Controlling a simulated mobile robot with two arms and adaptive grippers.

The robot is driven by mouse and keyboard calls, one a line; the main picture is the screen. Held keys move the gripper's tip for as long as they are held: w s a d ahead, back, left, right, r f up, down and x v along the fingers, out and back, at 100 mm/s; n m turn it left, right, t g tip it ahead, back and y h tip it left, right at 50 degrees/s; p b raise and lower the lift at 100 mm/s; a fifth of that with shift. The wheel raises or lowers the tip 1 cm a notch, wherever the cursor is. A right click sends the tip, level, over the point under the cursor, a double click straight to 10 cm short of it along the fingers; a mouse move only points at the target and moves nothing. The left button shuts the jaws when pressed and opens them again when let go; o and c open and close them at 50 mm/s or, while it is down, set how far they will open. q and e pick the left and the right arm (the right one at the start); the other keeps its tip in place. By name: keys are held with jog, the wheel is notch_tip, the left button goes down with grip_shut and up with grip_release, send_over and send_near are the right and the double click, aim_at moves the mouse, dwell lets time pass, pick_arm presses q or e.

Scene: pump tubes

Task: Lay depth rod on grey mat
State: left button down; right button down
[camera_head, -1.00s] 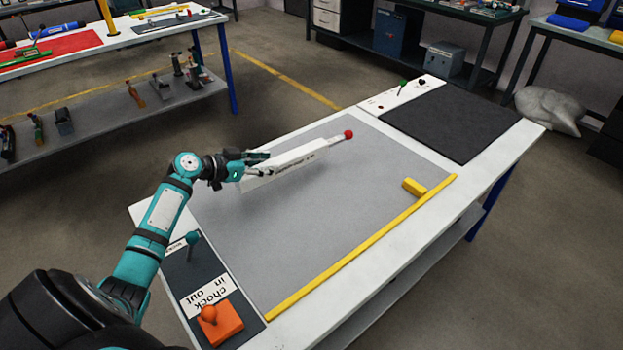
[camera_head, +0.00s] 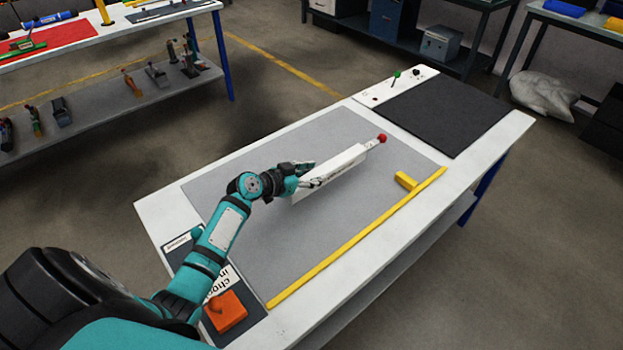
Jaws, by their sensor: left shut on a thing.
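My left gripper (camera_head: 308,179) is shut on the near left end of a long white bar (camera_head: 335,173) with dark lettering. A thin rod ends in a red knob (camera_head: 382,138) at the bar's far right end; I cannot tell whether the bar or this rod is the depth rod. The bar is over the light grey mat (camera_head: 350,212); I cannot tell whether it touches it. My right gripper is not in view.
A dark grey mat (camera_head: 449,113) lies at the table's far right. A yellow strip (camera_head: 360,236) edges the light grey mat, with a yellow block (camera_head: 406,181) beside it. An orange block (camera_head: 225,312) sits at the near left. The mat's middle is clear.

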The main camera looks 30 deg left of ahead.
pick_arm(q)
jog(key=shift+f, duration=1.55)
jog(key=shift+f, duration=0.1)
jog(key=c, duration=0.8)
grip_release()
jog(key=shift+s+a, duration=0.15)
jog(key=shift+s, duration=0.15)
jog(key=b+v, duration=0.1)
jog(key=v, duration=1)
jog(key=shift+s+r, duration=0.2)
jog(key=shift+r, duration=0.05)
